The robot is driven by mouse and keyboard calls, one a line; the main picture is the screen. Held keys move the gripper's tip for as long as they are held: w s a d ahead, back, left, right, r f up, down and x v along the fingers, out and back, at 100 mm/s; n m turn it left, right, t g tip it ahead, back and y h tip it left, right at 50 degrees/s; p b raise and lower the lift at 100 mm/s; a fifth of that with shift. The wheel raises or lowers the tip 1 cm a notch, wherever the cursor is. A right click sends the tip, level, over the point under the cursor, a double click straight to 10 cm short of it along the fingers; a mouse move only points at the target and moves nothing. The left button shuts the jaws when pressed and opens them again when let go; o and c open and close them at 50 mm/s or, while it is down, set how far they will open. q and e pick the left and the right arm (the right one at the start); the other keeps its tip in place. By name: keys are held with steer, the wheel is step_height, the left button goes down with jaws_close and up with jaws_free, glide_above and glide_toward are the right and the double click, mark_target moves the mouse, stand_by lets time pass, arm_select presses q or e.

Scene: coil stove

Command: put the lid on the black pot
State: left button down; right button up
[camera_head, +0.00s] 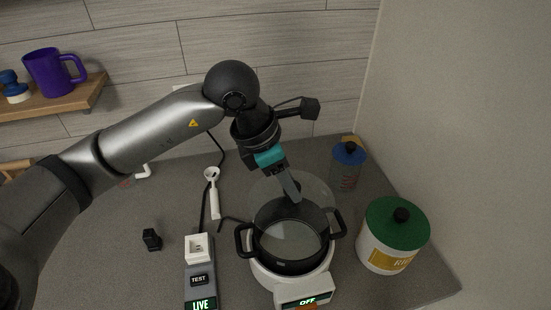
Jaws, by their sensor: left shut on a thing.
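The black pot (283,265) stands on a white coil stove (303,288) at the lower middle, with a handle on each side. My left gripper (294,192) comes in from the upper left and points down over the back of the pot. It is shut on the knob of a clear glass lid (316,188). The lid overlaps the pot's back rim in the picture; its front edge is hard to make out. I cannot tell exactly how high it is above the rim. The fingertips partly hide the knob. My right gripper is not in view.
A white canister with a green lid (394,238) stands right of the pot. A blue-topped jar (347,165) is behind it. A power strip (200,275), a white scoop-like item (213,190) and a small black object (152,239) lie left. A purple mug (50,73) sits on a shelf.

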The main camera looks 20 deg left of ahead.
mark_target(286, 199)
arm_select(q)
steer(key=shift+s+d, duration=0.15)
steer(key=shift+d, duration=0.2)
steer(key=shift+a+f+b, duration=0.1)
steer(key=shift+f+b, duration=0.35)
steer(key=shift+f, duration=0.2)
step_height(286, 199, down, 3)
steer(key=shift+f+b, duration=0.2)
steer(key=shift+b, duration=0.9)
steer(key=shift+f+b, duration=0.8)
steer(key=shift+b, duration=0.05)
steer(key=shift+f+b, duration=0.55)
steer(key=shift+b, duration=1.05)
stand_by(0.9)
stand_by(0.4)
